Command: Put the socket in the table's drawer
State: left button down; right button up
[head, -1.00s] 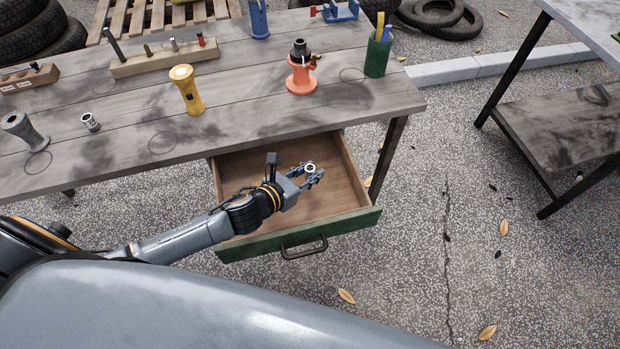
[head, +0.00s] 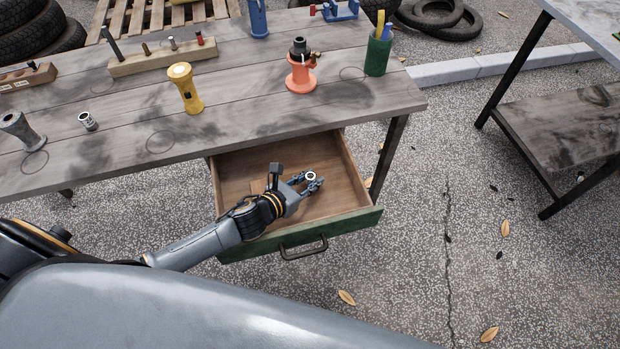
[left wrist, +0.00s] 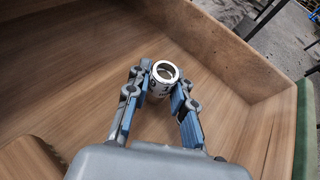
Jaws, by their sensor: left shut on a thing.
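The table's drawer (head: 345,163) is pulled open, with a green front and a dark handle. My left gripper (head: 309,181) is inside the drawer's outline, seen from above. It is shut on a small silver socket (head: 311,176). In the left wrist view the socket (left wrist: 161,81) is upright between the two fingers of the gripper (left wrist: 160,92), its round opening facing up and dark marks on its side. The drawer's wooden floor (left wrist: 225,80) lies below it. I cannot tell whether the socket touches the floor. My right gripper is not in view.
Another small silver socket-like piece (head: 88,121) stands on the tabletop (head: 240,125). A yellow flashlight-like object (head: 185,88), an orange jack-like tool (head: 301,68) and a green cup (head: 377,56) also stand there. The drawer's right part is bare.

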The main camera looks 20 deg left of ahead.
pick_arm(q)
jog(key=c, duration=1.1)
grip_release()
jog(key=shift+c, duration=0.2)
jog(key=shift+r+p, duration=0.4)
jog(key=v, duration=1.2)
jog(key=shift+a+r, duration=0.1)
jog(key=shift+r, duration=0.05)
